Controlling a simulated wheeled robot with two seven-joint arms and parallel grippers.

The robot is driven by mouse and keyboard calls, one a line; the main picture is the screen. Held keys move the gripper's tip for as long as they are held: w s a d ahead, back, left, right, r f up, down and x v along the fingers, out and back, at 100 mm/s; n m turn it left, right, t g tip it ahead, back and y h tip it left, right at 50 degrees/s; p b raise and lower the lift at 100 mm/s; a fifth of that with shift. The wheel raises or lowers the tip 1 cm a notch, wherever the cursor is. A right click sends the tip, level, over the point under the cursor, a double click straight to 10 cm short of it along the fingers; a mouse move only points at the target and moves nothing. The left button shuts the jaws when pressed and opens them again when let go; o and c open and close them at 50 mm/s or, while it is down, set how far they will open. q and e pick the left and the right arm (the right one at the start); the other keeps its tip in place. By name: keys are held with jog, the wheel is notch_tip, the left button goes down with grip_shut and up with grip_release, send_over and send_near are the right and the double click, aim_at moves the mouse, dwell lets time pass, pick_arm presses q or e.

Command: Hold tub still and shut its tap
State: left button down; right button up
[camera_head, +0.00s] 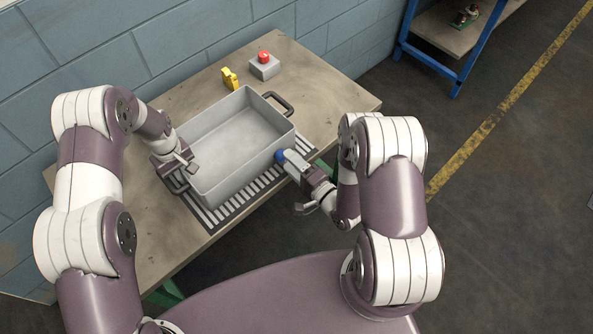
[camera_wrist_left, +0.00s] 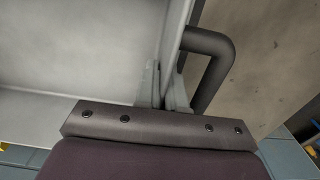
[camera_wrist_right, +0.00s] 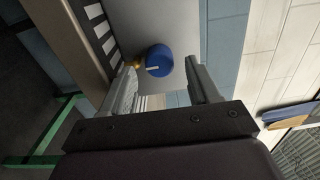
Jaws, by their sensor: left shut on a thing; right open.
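The grey, open, empty tub (camera_head: 215,160) stands on the workbench with a dark handle (camera_head: 283,104) at its far right end. My left gripper (camera_head: 181,165) is shut on the tub's wall at the left end. In the left wrist view its fingers (camera_wrist_left: 165,88) pinch the wall beside the other dark handle (camera_wrist_left: 215,60). The tap has a round blue knob (camera_head: 281,156) on the tub's near side, with a white mark in the right wrist view (camera_wrist_right: 159,60). My right gripper (camera_wrist_right: 165,85) is open, its fingers on either side of the knob's line, the knob just beyond or between the tips.
The tub sits over a striped dark grate (camera_head: 235,205) on the workbench (camera_head: 180,230). Behind it are a yellow object (camera_head: 229,78) and a grey box with a red button (camera_head: 264,62). A blue brick wall (camera_head: 100,50) closes the back. Bare bench lies left and right.

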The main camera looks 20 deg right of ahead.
jog(key=v, duration=1)
jog(key=shift+s, duration=0.1)
pick_arm(q)
jog(key=c, duration=1.1)
grip_release()
jog(key=shift+c, duration=0.2)
jog(key=shift+r, duration=0.1)
